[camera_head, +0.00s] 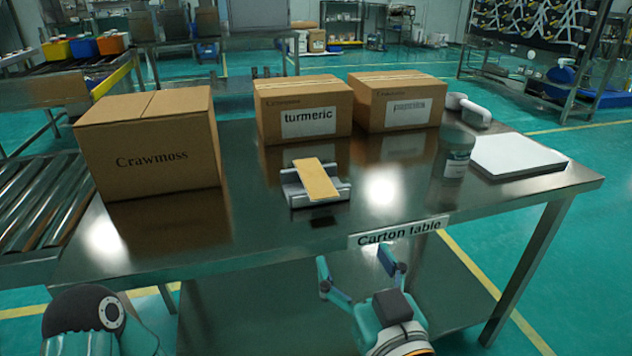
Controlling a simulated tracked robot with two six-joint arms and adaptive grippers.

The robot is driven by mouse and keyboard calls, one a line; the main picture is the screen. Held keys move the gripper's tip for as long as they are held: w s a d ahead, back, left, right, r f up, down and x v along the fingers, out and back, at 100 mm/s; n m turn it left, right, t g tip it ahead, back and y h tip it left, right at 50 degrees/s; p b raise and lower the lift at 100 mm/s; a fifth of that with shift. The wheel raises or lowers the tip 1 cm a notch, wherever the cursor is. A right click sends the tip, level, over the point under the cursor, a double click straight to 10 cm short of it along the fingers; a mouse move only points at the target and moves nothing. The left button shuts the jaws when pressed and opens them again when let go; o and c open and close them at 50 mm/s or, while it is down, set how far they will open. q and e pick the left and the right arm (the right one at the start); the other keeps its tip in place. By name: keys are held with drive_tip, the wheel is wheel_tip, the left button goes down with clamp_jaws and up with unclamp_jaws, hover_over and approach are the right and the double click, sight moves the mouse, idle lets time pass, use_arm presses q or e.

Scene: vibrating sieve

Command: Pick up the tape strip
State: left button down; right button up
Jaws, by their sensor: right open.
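The tape strip (316,180) is a flat tan strip. It lies tilted on a small grey metal holder (297,196) near the middle of the steel table. My right gripper (357,262) is open and empty at the table's front edge, below and to the right of the strip, apart from it. Part of my left arm shows at the bottom left, but its gripper is out of the picture.
On the steel table (260,245) stand a large Crawmoss carton (150,150), a turmeric carton (304,105) and another labelled carton (398,98). A jar (455,155) and a white scale-like slab (517,156) are at right. A "Carton table" sign (400,231) is on the front edge.

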drive_tip(key=p, duration=0.6)
approach(321, 191)
drive_tip(key=shift+w+a+f, duration=0.1)
drive_tip(key=shift+w+a, duration=0.4)
drive_tip(key=shift+w, duration=0.25)
drive_tip(key=shift+d+x, duration=0.2)
drive_tip(key=shift+x, duration=1.3)
drive_tip(key=shift+d+x, duration=0.15)
drive_tip(key=shift+x, duration=1.35)
drive_tip(key=shift+f, duration=0.1)
drive_tip(key=c, duration=0.8)
